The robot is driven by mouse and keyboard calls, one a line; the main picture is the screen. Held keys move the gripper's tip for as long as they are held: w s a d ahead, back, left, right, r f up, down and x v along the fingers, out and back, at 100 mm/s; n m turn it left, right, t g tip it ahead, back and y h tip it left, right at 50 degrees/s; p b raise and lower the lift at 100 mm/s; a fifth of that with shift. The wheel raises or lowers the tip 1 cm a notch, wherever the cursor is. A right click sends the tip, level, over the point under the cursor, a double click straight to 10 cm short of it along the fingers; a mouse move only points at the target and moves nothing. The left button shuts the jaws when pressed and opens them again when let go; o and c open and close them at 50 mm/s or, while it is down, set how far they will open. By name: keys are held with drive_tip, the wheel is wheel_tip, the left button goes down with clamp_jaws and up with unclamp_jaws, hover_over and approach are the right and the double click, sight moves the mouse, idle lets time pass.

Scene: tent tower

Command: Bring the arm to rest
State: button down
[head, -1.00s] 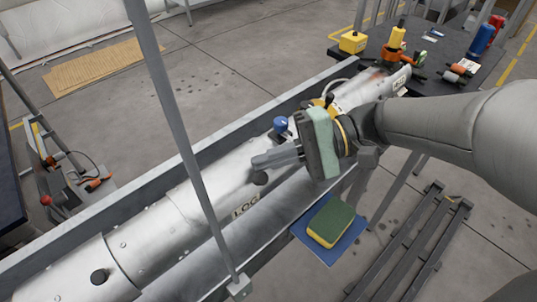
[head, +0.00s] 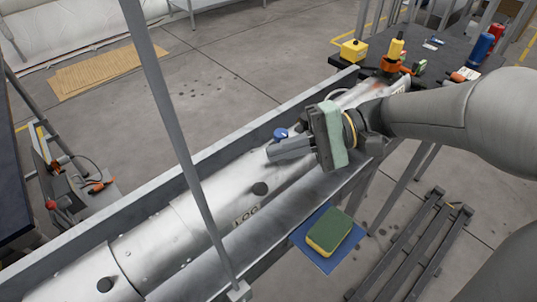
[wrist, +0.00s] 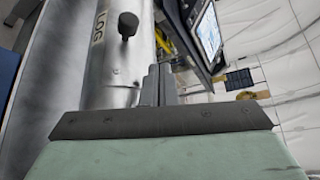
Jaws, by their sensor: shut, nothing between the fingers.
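My gripper (head: 270,153) is above the silver cylinder (head: 190,213) in the head view, its fingers pointing left. The fingers are together with nothing between them. In the wrist view the closed fingers (wrist: 158,85) stick out beyond the dark gripper edge and the pale green pad. The cylinder shows there too (wrist: 118,68), with a black knob (wrist: 128,24) and the letters LOG. A blue knob (head: 281,134) shows just behind the fingers in the head view. My gripper body hides part of the cylinder.
The cylinder lies in a grey metal trough (head: 105,222). A grey upright post (head: 180,130) crosses in front of it. A green and yellow sponge (head: 329,230) rests on a blue shelf (head: 304,255). A dark table (head: 462,58) with tools stands at the back right.

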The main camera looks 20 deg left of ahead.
drive_tip(key=w+d+f, duration=0.2)
drive_tip(key=w+d, duration=0.1)
drive_tip(key=d, duration=0.2)
drive_tip(key=s+d+f+t+h+p, duration=0.1)
drive_tip(key=s+d+h, duration=0.1)
drive_tip(key=s+d+f+m+t+h+p, duration=0.1)
drive_tip(key=s+d+h+p, duration=0.1)
drive_tip(key=d+h, duration=0.1)
drive_tip(key=s+d+f+t+h+p, duration=0.1)
drive_tip(key=s+d+h, duration=0.1)
drive_tip(key=shift+s+d+f+m+t+p, duration=0.25)
drive_tip(key=shift+d+f+m+t+p, duration=0.05)
drive_tip(key=shift+d+p, duration=0.1)
drive_tip(key=s+d+f+t+h+p, duration=0.1)
drive_tip(key=d+t+h+p, duration=0.2)
drive_tip(key=d+h, duration=0.3)
drive_tip(key=d+t, duration=0.1)
drive_tip(key=d, duration=0.4)
drive_tip(key=shift+s+t, duration=0.15)
drive_tip(key=shift+t, duration=0.25)
drive_tip(key=shift+d, duration=0.1)
